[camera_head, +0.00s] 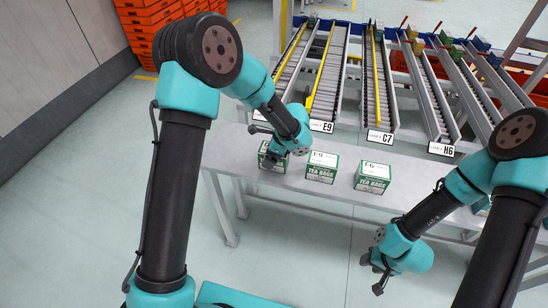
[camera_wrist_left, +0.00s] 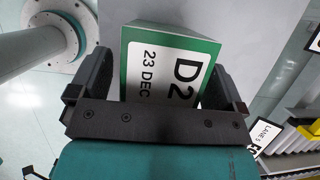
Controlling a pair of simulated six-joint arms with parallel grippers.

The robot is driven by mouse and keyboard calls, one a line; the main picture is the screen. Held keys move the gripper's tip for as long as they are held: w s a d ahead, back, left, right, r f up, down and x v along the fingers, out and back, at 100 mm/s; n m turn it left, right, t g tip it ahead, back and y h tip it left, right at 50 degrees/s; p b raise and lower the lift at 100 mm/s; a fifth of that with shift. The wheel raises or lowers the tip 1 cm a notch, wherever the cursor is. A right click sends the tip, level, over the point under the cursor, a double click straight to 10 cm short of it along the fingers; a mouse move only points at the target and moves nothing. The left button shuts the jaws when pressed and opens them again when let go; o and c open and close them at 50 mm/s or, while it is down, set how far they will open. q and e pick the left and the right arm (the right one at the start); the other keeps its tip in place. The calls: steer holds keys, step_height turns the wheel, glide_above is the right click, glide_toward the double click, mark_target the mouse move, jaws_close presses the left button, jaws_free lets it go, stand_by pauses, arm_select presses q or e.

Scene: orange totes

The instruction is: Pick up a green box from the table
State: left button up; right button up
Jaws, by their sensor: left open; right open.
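Three green boxes stand in a row on the grey table (camera_head: 225,160): a left one (camera_head: 272,163), a middle one (camera_head: 321,168) and a right one (camera_head: 372,178). My left gripper (camera_head: 268,147) is at the left box and partly hides it. In the left wrist view my open left gripper (camera_wrist_left: 160,75) has one finger on each side of a green box (camera_wrist_left: 172,60) with a white label reading "D2 23 DEC". I cannot tell whether the fingers touch it. My right gripper (camera_head: 377,275) is open and empty, low in front of the table, away from the boxes.
Sloped roller lanes (camera_head: 328,75) with labels E9, C7 and H6 end behind the table. Stacked orange totes (camera_head: 150,20) stand at the back left. The tabletop right of the boxes is clear.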

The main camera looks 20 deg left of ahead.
arm_select(q)
steer(key=shift+f, duration=0.1)
steer(key=c, duration=1.1)
steer(key=shift+r, duration=0.85)
steer(key=shift+s+d+r, duration=0.1)
steer(key=shift+s+r, duration=0.05)
steer(key=shift+r, duration=0.45)
steer(key=shift+s+r, duration=0.1)
steer(key=shift+r, duration=0.5)
steer(key=s+d, duration=0.1)
steer(key=s, duration=0.4)
steer(key=s+d+r, duration=0.1)
steer(key=s+d, duration=0.1)
steer(key=s, duration=0.3)
steer(key=s+d, duration=0.1)
steer(key=s, duration=0.4)
steer(key=shift+d+r, duration=0.15)
steer(key=shift+d, duration=0.05)
steer(key=shift+w, duration=0.1)
